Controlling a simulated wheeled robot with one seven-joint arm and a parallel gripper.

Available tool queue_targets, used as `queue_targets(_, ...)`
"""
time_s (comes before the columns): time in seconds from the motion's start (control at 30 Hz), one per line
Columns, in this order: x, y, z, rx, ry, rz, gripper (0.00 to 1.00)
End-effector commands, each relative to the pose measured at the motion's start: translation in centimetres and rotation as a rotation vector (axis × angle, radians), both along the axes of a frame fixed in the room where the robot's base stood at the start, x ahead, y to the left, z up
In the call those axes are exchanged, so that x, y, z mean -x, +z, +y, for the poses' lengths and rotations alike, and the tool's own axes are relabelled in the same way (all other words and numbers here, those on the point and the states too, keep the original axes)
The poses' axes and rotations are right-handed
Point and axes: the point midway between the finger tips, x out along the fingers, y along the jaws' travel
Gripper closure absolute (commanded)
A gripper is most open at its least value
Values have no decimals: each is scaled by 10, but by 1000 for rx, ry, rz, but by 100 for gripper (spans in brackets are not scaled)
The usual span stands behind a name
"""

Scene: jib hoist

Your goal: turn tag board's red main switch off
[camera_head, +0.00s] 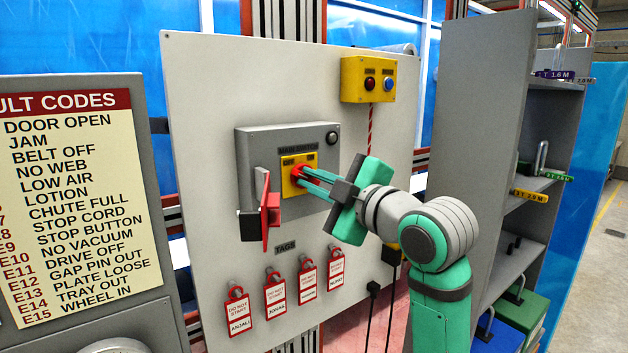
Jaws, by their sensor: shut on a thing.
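The tag board (210,120) is a pale upright panel in the middle of the view. On it is a grey box (255,148) labelled main switch. A yellow plate (288,161) with OFF and ON lettering carries the red main switch (297,173), a knob partly hidden by my fingers. My gripper (303,175), green with a grey middle, reaches in from the right and is shut on the red knob. The exact angle of the knob is hidden. A red hinged piece (270,210) sticks out at the box's lower left.
Several red-and-white tags (276,294) hang below the box. A yellow button box (368,80) with a red and a blue button is above. A grey shelf unit (482,130) stands right of my arm. A fault codes sign (75,200) is at left.

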Motion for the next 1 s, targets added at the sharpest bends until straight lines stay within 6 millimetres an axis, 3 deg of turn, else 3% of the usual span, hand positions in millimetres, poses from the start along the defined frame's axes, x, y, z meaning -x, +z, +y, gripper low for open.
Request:
queue_targets(0.5,0,-2,1,334,0,-244,100)
queue_targets(1.0,1,-3,2,445,2,-323,100)
